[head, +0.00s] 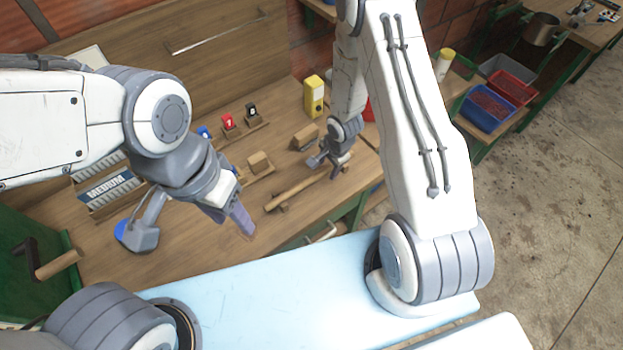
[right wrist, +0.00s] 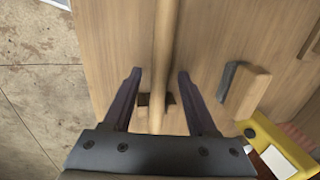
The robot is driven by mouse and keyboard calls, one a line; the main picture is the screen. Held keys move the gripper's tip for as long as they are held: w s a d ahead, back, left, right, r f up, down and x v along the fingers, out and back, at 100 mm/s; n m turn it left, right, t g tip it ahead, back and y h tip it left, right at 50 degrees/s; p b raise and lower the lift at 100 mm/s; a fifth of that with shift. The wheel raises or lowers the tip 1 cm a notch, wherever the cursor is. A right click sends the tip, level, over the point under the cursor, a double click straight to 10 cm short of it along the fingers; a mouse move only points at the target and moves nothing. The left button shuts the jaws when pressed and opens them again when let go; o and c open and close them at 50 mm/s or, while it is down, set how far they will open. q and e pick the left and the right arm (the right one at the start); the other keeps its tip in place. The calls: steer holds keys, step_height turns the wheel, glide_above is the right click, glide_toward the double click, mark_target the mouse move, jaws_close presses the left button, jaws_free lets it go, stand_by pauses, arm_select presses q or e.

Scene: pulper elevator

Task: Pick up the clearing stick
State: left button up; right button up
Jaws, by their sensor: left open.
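The clearing stick, a long light wooden rod (head: 295,188), lies across small rests near the front edge of the wooden bench. It also shows in the right wrist view (right wrist: 165,45), running lengthwise between the fingers. My right gripper (head: 332,163) is at the rod's right end in the head view. In the right wrist view my right gripper (right wrist: 160,80) is open, with a finger on each side of the rod and gaps visible on both sides. My left gripper (head: 192,232) is open and empty over the bench, left of the rod.
A wooden block (head: 304,137) and a yellow box (head: 314,96) stand behind the rod. A tray labelled MEDIUM (head: 108,187) is at left. Red (head: 512,86) and blue (head: 487,108) bins are at right.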

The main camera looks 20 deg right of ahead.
jaws_close()
steer(key=shift+r, duration=0.15)
